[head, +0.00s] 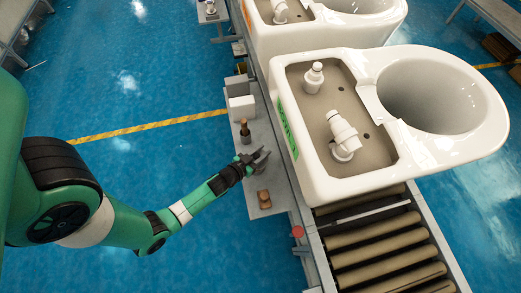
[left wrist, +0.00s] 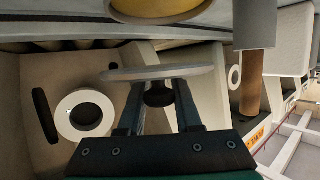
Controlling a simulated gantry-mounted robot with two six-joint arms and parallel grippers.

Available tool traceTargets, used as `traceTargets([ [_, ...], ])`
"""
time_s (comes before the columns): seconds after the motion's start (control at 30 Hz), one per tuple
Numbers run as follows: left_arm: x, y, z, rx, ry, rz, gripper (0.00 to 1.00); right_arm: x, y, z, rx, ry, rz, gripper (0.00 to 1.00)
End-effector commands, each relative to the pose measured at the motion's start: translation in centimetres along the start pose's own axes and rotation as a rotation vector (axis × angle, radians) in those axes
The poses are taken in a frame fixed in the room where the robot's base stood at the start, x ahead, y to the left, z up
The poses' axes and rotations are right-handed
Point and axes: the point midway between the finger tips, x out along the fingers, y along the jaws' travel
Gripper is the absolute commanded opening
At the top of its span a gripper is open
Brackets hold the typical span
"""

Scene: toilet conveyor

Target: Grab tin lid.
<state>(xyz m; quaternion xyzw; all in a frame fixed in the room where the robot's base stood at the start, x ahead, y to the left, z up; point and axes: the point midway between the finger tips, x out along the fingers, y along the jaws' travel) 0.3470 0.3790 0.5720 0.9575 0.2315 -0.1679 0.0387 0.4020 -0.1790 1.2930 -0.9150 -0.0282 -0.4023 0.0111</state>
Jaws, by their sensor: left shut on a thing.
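The tin lid (left wrist: 155,73) is a thin grey disc, seen nearly edge-on in the left wrist view, with a black knob (left wrist: 159,96) on the side toward my gripper. My left gripper (left wrist: 158,98) has its two fingers on either side of this knob and is shut on it. A round rim with a yellow inside (left wrist: 155,8), perhaps the tin, is cut off at the top of that view, apart from the lid. In the head view my left gripper (head: 262,160) is over the narrow side shelf; the lid is too small to make out there. My right gripper is not in view.
The side shelf (head: 257,180) holds a brown bottle-like object (head: 245,132), a small brown item (head: 264,200) and a white box (head: 241,106). White toilets (head: 350,185) stand on the roller conveyor (head: 375,250) just right. A red button (head: 297,231) is near the shelf's front.

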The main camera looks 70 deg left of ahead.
Motion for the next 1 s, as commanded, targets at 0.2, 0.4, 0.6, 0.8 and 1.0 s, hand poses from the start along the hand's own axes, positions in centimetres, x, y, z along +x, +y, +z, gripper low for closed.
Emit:
traceTargets([
  [0.2,-1.5,3.1,-2.0,0.001,0.004,0.013,0.00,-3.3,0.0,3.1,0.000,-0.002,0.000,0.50],
  [0.4,-3.8,8.4,-5.7,0.003,0.001,0.018,0.00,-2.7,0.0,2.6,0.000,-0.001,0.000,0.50],
  [0.6,-4.9,11.7,-7.1,-0.001,0.000,0.011,0.00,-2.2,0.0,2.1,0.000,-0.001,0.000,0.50],
  [0.8,-5.3,13.0,-7.5,-0.003,-0.001,0.005,0.00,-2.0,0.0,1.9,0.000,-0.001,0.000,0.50],
  [1.0,-5.3,13.1,-7.4,-0.003,-0.002,0.004,0.00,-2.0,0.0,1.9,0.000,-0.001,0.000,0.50],
])
